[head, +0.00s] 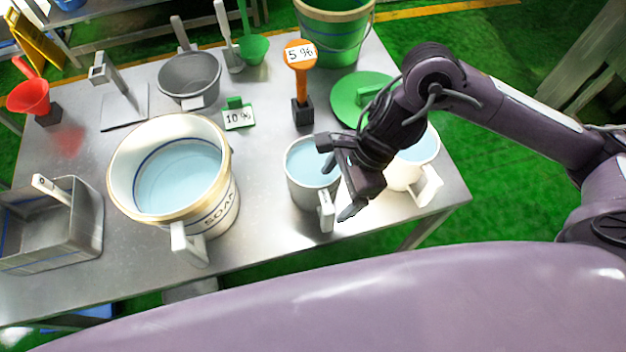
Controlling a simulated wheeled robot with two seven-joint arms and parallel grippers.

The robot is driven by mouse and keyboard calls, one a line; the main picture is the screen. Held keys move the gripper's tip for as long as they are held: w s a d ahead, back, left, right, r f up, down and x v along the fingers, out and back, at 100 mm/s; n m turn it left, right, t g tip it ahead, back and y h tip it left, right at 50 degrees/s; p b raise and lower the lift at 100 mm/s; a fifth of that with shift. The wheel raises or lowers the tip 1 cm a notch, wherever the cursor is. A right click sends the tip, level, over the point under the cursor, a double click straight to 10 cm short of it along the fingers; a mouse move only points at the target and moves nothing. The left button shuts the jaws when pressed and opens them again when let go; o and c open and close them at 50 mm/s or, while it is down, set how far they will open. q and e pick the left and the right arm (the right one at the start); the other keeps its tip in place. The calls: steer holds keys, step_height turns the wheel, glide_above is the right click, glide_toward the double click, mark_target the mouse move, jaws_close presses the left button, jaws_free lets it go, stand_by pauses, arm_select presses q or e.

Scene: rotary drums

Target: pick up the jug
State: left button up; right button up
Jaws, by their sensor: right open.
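A grey jug (300,193) with light blue liquid stands upright near the table's front edge, its pale handle (326,212) toward me. A cream jug (400,178) with similar liquid stands to its right, its handle (429,187) also toward me; my right gripper partly hides this jug. My right gripper (336,184) is open and over the right side of the grey jug, with one finger by the rim and the other right of the handle. I cannot tell whether it touches the jug. My left gripper is out of view.
A large cream soap tub (222,208) stands left of the grey jug. Behind are a grey pot (189,76), an orange 5 % sign (301,72), a green 10 % tag (238,118), a green lid (350,88) and a green bucket (335,38). A metal bin (85,235) is far left.

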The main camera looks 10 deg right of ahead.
mark_target(329, 201)
steer(key=shift+s+a+f, duration=0.1)
steer(key=shift+s+f, duration=0.15)
steer(key=shift+f, duration=0.05)
steer(key=p+x, duration=0.1)
steer(key=x, duration=0.1)
steer(key=shift+a+f, duration=0.25)
steer(key=shift+f, duration=0.05)
steer(key=p+x, duration=0.1)
steer(key=x, duration=0.2)
steer(key=shift+w+f+p, duration=0.2)
steer(key=shift+f+p, duration=0.1)
steer(key=shift+p, duration=0.05)
steer(key=shift+a+f, duration=0.15)
steer(key=shift+f, duration=0.15)
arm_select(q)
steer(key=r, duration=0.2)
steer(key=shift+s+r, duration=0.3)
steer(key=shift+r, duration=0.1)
arm_select(e)
steer(key=shift+c, duration=0.5)
steer(key=c, duration=1.7)
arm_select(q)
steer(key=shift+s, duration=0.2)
arm_select(e)
steer(key=shift+w+a+r, duration=0.1)
steer(key=shift+r, duration=0.05)
jaws_close()
